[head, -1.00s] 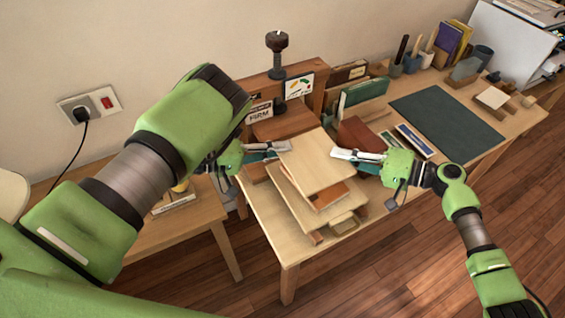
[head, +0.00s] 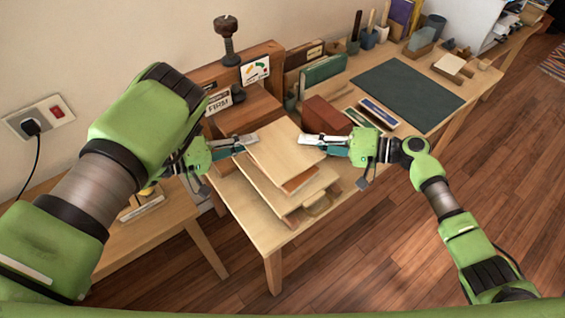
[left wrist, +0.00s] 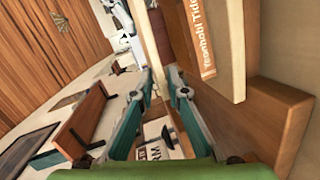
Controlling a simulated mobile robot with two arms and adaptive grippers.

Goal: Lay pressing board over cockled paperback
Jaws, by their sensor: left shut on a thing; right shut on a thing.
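The pale wooden pressing board (head: 287,152) is held level between my two grippers, above a stack in the head view. My left gripper (head: 247,143) is shut on its left edge, and my right gripper (head: 314,146) on its right edge. An orange-covered book, seemingly the paperback (head: 300,182), shows beneath the board's front edge; most of it is hidden. Its orange lettered spine (left wrist: 207,40) shows in the left wrist view, apart from the held board's edge (left wrist: 158,40). A larger pale board (head: 262,187) lies under the book.
A wooden press with a dark screw (head: 228,45) stands behind the stack. A reddish-brown block (head: 325,115) stands close behind my right gripper. Books in a rack (head: 322,72) and a dark mat (head: 407,92) lie to the right. The mat is clear.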

